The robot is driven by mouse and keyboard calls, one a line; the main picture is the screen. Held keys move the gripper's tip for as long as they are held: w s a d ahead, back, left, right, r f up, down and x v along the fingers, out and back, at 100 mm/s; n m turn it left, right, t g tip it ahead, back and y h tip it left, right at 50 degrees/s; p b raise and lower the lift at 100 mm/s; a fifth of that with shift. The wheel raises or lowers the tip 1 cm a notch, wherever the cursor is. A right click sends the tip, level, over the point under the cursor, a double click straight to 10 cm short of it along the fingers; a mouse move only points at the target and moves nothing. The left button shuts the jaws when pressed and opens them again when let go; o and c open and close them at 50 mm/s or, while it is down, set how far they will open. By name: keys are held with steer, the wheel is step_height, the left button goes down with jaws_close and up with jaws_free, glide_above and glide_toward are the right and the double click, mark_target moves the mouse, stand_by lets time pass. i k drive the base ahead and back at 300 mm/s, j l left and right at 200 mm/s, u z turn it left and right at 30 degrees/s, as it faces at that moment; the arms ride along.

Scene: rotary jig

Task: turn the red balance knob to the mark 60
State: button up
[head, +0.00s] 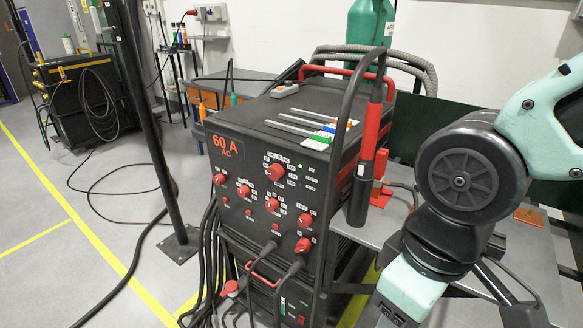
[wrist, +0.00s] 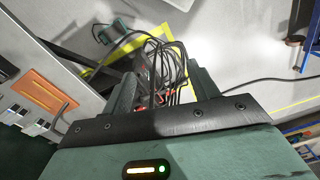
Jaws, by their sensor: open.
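A black welding machine (head: 270,180) marked "60 A AC" stands in the middle of the head view. Dark cables and some red parts show beyond the finger gap. The head view shows my arm at the right, apart from the panel.
Black cables (head: 208,265) hang before the machine's lower front. A dark post (head: 150,120) stands to its left. A red-handled torch (head: 370,130) and grey side table (head: 375,228) are at its right. Files (head: 300,126) lie on top. An orange plate (wrist: 40,89) shows in the wrist view.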

mark_target(243, 191)
steer(key=u, duration=1.25)
steer(key=i+l+u, duration=0.15)
steer(key=i+u, duration=0.2)
steer(key=i, duration=0.35)
